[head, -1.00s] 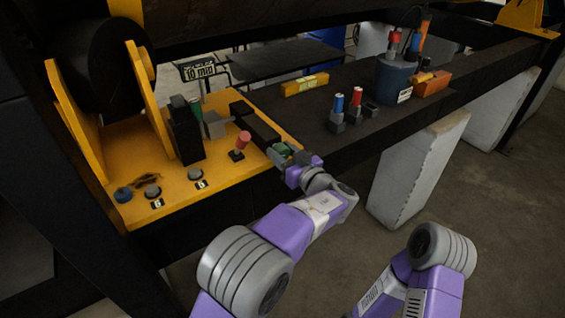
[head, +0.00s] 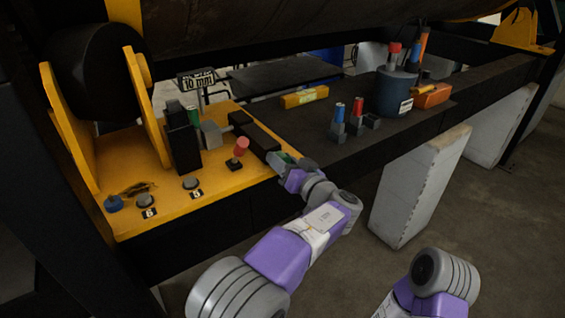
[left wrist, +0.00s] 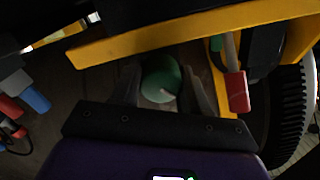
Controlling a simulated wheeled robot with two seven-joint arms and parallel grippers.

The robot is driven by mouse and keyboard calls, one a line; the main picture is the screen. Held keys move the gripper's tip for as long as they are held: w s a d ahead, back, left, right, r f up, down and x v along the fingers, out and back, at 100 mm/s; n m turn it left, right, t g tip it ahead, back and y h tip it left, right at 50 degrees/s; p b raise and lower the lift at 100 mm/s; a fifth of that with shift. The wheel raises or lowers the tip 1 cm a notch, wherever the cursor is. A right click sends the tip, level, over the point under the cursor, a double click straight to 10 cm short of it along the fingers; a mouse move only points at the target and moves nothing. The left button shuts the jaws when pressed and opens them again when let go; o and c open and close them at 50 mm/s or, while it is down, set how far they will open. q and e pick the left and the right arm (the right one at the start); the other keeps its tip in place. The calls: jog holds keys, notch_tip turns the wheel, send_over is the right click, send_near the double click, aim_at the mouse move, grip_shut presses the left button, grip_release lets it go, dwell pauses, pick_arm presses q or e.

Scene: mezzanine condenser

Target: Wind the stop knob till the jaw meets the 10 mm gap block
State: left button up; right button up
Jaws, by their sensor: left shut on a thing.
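The stop knob (head: 281,158) is green and sits at the front right end of the dark screw housing (head: 254,134). My left gripper (head: 287,166) is shut on it. In the left wrist view the round green knob (left wrist: 160,78) lies between my two grey fingers. The grey jaw (head: 212,135) stands at the housing's other end. A green block (head: 193,117), apparently the gap block, stands between the jaw and a black upright stop (head: 182,142). I cannot tell whether the jaw touches it. A sign (head: 198,81) behind reads 10 mm. My right gripper is out of view.
A red-topped lever (head: 240,147) stands on the yellow plate (head: 217,176) close to my left gripper. Grey buttons (head: 191,183) and a blue knob (head: 114,203) are at the left. A blue tool pot (head: 397,92) and a yellow level (head: 304,97) stand on the dark beam.

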pick_arm(q)
jog(key=o, duration=1.1)
jog(key=shift+c, duration=0.2)
